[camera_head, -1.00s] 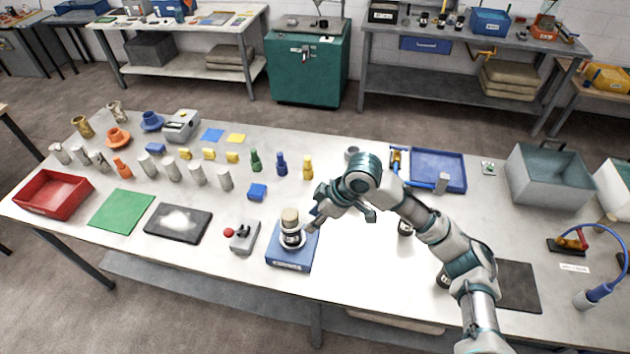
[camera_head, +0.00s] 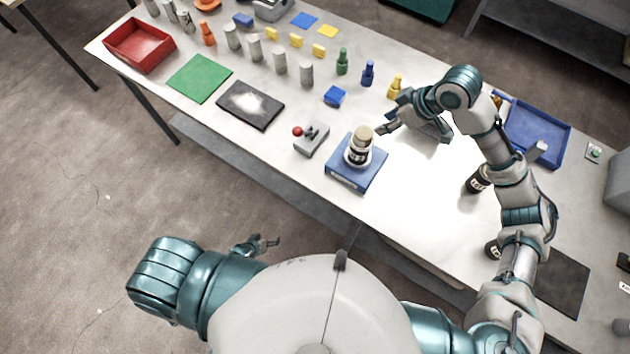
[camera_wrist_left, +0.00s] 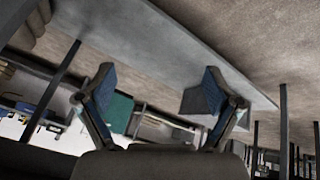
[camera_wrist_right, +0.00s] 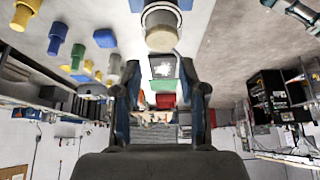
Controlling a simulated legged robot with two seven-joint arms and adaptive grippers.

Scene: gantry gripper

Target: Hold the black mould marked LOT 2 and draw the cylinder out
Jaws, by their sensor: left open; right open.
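A black mould (camera_head: 358,157) with a white label stands upright on a blue block (camera_head: 345,176) near the table's front edge. A beige cylinder (camera_head: 362,135) sticks up from its top. The label is too small to read. My right gripper (camera_head: 386,122) is open just behind and to the right of the mould, apart from it. In the right wrist view, the cylinder's end (camera_wrist_right: 160,40) shows above the open fingers (camera_wrist_right: 163,92). My left gripper (camera_head: 268,243) is open and empty, off the table's front edge; its fingers (camera_wrist_left: 158,75) hold nothing.
Two more black labelled moulds (camera_head: 478,181) (camera_head: 492,248) stand right, partly behind my right arm. A grey box with a red-knobbed lever (camera_head: 311,138) stands left of the blue block. A blue tray (camera_head: 538,132) lies right. The tabletop right of the block is clear.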

